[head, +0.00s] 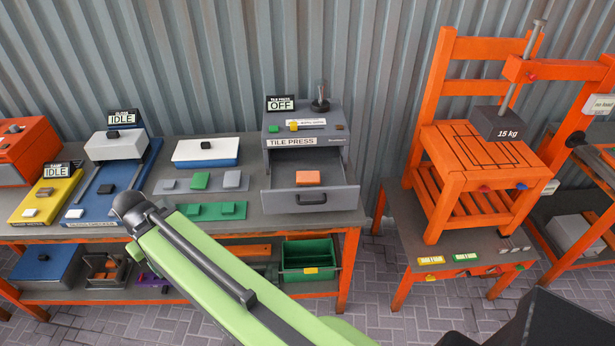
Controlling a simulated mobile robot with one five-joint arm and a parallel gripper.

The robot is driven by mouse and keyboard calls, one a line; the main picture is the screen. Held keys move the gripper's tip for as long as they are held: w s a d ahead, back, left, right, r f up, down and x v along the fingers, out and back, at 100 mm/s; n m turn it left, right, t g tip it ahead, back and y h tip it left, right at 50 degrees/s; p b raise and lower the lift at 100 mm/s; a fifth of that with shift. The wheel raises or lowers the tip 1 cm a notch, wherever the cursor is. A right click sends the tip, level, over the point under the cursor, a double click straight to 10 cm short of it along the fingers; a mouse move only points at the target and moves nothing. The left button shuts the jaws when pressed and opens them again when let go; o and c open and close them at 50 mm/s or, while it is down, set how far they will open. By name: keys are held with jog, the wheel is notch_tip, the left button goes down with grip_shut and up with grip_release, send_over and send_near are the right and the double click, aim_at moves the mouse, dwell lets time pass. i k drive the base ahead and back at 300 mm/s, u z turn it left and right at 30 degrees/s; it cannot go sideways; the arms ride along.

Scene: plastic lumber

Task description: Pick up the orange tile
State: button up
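My green arm link rises from the bottom of the head view toward the left and ends in a dark rounded joint in front of the bench.
The drawer stands out over the grey bench (250,213), its black handle in front. Green and grey tiles lie left of the drawer. A green bin (308,260) sits on the shelf below. An orange chair (480,150) with a 15 kg weight (498,124) stands right.

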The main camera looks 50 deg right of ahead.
aim_at(302, 177)
jog(key=i, duration=0.9)
jog(key=u, duration=0.05)
